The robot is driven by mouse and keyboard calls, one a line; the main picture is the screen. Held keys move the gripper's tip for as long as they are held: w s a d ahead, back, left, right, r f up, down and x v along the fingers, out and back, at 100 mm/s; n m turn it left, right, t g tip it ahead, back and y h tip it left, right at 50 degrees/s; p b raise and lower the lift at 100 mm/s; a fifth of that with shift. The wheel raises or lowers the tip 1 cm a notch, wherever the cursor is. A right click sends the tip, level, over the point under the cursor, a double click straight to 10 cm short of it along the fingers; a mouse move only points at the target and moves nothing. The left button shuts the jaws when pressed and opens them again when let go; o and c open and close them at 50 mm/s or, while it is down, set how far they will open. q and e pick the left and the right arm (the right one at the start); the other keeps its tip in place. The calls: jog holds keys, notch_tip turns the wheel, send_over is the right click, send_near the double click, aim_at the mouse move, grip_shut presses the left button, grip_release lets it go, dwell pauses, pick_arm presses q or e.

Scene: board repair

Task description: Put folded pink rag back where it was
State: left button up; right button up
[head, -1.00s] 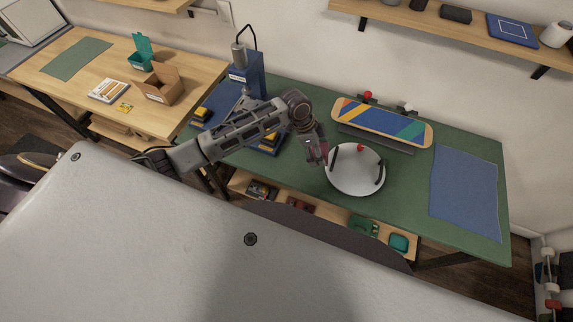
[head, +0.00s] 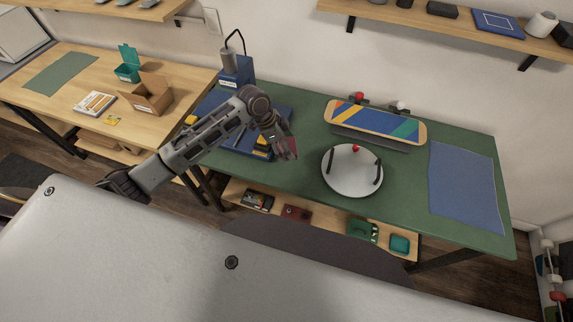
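My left gripper (head: 284,148) reaches in from the left, over the left part of the green bench top. A small dull-pink piece, which looks like the folded pink rag (head: 292,147), shows at its fingers. The gripper appears shut on it, and it is held above the bench, left of the white round plate. The fingers are small and partly hide the rag. My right gripper is not in view.
A white round plate (head: 352,173) with dark bars and a red knob stands on the green bench (head: 310,185). Behind it is a striped board (head: 375,122). A blue mat (head: 465,187) lies at right. A blue press (head: 236,72) stands at left. A low shelf (head: 333,224) holds small items.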

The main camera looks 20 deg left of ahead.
pick_arm(q)
send_over(289, 165)
jog(key=a, duration=0.1)
jog(key=shift+s+f, duration=0.15)
jog(key=shift+f, duration=1.4)
jog(key=shift+s+f, duration=0.15)
jog(key=shift+f, duration=1.4)
jog(key=shift+f, duration=1.85)
jog(key=shift+f, duration=0.15)
jog(key=o, duration=1)
jog(key=shift+c, duration=0.2)
jog(key=v, duration=1.2)
